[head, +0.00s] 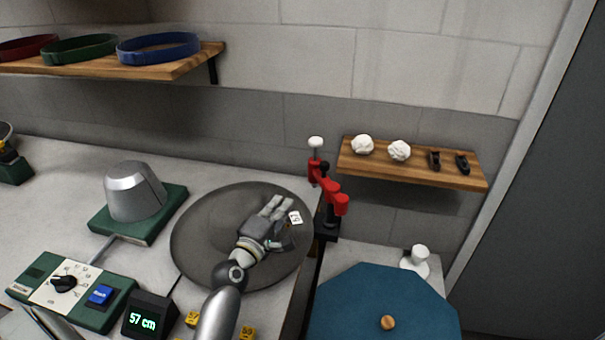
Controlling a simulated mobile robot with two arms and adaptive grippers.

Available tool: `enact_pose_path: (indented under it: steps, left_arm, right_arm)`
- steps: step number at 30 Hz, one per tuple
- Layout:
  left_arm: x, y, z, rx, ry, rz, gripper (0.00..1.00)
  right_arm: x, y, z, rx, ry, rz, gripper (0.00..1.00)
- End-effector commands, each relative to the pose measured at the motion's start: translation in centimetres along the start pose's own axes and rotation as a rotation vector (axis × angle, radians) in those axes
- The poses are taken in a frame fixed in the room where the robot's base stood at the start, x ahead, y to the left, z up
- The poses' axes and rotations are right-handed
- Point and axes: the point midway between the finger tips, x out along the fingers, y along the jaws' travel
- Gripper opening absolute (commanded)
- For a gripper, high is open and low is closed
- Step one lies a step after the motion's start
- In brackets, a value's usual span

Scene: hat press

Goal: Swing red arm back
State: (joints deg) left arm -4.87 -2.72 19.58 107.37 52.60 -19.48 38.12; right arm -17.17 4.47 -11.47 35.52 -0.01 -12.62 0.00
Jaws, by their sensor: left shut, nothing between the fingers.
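The red arm (329,183) is a jointed red piece on a black mount (327,224) at the back right edge of the worktop. A white knob (316,142) stands up at its far end. My left gripper (274,206) is shut and empty over the dark round plate (200,235). It is to the left of the red arm and apart from it in the picture. My right gripper is not in view.
A wooden shelf (450,178) with white lumps and small black pieces hangs right of the red arm. A blue board (350,300) with a wooden knob lies at front right. A grey metal hat form (133,192), dial panel (40,300) and display (150,315) stand left.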

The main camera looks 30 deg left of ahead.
Motion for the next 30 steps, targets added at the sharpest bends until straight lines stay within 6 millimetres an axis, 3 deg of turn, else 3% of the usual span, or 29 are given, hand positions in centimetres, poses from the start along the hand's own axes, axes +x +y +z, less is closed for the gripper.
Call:
enact_pose_path:
  steps: [3, 18, 24, 30]
  left_arm:
    - [2.4, 0.3, 0.0, 0.001, 0.0, 0.002, 0.0]
    - [10.8, 0.1, 0.0, 0.001, -0.001, 0.001, 0.0]
    - [12.8, 0.0, 0.0, 0.001, 0.0, 0.0, 0.0]
    - [13.4, 0.0, 0.0, 0.001, 0.0, 0.0, 0.0]
  right_arm:
    - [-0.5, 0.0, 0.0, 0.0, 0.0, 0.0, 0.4]
    - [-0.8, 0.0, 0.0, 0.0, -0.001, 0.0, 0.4]
    - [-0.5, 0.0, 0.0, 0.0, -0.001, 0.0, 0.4]
    - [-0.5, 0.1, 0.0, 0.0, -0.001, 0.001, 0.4]
